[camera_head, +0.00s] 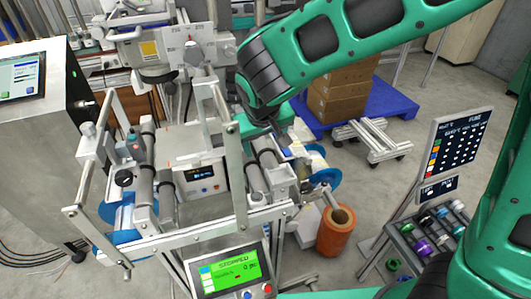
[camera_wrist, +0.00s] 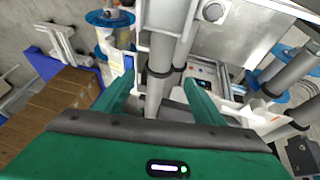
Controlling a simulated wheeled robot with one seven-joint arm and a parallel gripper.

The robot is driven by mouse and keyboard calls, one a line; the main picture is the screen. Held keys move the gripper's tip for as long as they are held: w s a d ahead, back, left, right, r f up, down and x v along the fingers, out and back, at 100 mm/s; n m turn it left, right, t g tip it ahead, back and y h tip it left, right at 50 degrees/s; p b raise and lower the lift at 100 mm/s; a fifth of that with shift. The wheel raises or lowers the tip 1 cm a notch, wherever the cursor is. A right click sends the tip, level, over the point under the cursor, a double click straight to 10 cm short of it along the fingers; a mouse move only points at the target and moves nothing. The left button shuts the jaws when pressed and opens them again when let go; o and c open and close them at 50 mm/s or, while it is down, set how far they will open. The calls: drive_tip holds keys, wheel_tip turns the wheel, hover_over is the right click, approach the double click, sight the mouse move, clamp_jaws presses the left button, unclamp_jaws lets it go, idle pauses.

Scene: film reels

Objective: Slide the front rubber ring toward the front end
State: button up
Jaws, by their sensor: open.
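In the wrist view a dark rubber ring (camera_wrist: 160,80) sits around a grey roller (camera_wrist: 155,105) of the machine. My gripper (camera_wrist: 158,84) is open, its green fingers on either side of this roller. Whether a finger touches the ring I cannot tell. In the head view my gripper (camera_head: 280,138) is low over the right-hand pair of grey rollers (camera_head: 254,180), and my wrist hides part of their far end. The ring there is small and hard to make out. Which ring is the front one is not clear from these views.
Another pair of rollers (camera_head: 146,160) stands at the machine's left, with a blue reel (camera_head: 118,210). A metal frame bar (camera_head: 230,160) rises close left of my gripper. An orange roll (camera_head: 334,232) stands at right. Boxes (camera_head: 342,95) sit on a blue pallet behind.

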sight(266, 152)
drive_tip(key=x, duration=0.6)
drive_tip(key=shift+w+d+f, duration=0.15)
drive_tip(key=shift+w+f, duration=0.05)
drive_tip(key=shift+f, duration=0.1)
